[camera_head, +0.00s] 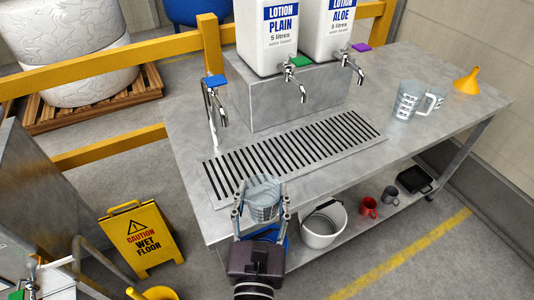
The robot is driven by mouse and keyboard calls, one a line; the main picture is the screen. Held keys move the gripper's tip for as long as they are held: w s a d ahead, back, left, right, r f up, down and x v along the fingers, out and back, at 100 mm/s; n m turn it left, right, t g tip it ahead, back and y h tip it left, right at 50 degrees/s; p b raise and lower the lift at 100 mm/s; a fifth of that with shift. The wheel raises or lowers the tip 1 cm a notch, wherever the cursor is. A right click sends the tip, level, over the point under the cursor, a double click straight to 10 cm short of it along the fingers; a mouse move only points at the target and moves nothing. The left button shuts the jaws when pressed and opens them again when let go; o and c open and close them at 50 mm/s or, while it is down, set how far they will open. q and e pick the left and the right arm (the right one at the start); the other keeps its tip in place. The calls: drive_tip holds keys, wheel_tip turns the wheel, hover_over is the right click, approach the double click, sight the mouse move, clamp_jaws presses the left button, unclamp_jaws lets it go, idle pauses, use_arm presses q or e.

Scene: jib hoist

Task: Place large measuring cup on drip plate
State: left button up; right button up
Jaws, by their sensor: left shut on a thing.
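A clear measuring cup (263,203) with markings is between the fingers of my left gripper (262,214), which is shut on it. The gripper comes in from the bottom of the view and hides part of the cup. The cup is at the near edge of the slotted drip plate (312,143); I cannot tell whether it touches the plate or the bench. Nothing else stands on the drip plate. Two more clear measuring cups (408,101) stand close together at the right of the bench. My right gripper is not in view.
Lotion containers (265,45) with taps stand on a metal block behind the plate. A blue-topped tap (214,98) rises at the plate's left end. A bucket (322,226) and mugs are on the lower shelf. A wet floor sign (141,240) stands left.

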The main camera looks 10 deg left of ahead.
use_arm(q)
drive_tip(key=w+a+p, duration=0.5)
drive_tip(key=w+a, duration=0.6)
drive_tip(key=w, duration=0.5)
wheel_tip(320, 180, down, 7)
drive_tip(key=b, duration=0.4)
drive_tip(key=shift+a+r, duration=0.1)
drive_tip(key=shift+w, duration=0.2)
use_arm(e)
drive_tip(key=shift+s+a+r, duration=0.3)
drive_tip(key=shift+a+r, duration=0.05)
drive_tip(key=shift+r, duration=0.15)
use_arm(q)
drive_tip(key=shift+f, duration=0.2)
drive_tip(key=o, duration=1.2)
drive_tip(key=shift+c, duration=0.2)
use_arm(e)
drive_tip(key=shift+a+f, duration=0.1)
